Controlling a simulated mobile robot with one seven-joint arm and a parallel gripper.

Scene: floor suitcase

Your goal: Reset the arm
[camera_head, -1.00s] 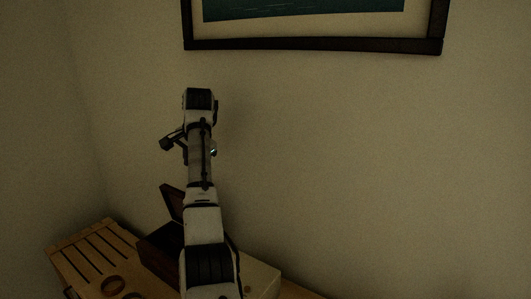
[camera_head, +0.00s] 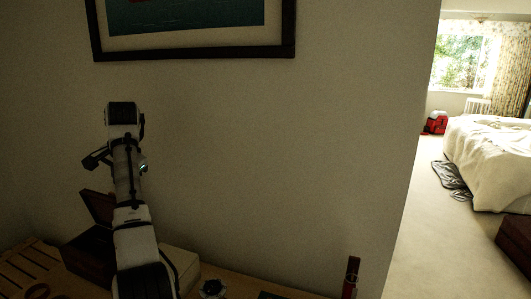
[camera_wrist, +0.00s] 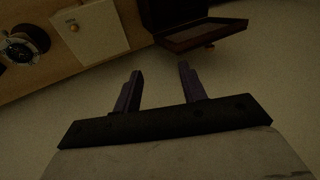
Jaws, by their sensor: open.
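My arm (camera_head: 126,185) stands raised in front of the wall at the left of the head view, above a wooden table. The fingers cannot be made out there. In the wrist view my gripper (camera_wrist: 161,70) is open, with two dark purplish fingers apart and nothing between them. Beyond the fingers are a pale box with a small knob (camera_wrist: 90,32) and a dark box with its lid open (camera_wrist: 205,33). The gripper is apart from both.
The wooden table holds a slatted tray (camera_head: 28,266), the dark open box (camera_head: 88,252), the pale box (camera_head: 180,262) and a watch (camera_head: 212,288). A framed picture (camera_head: 200,52) hangs above. At right is open carpet (camera_head: 425,240), with a bed (camera_head: 485,165) and a red case (camera_head: 436,122).

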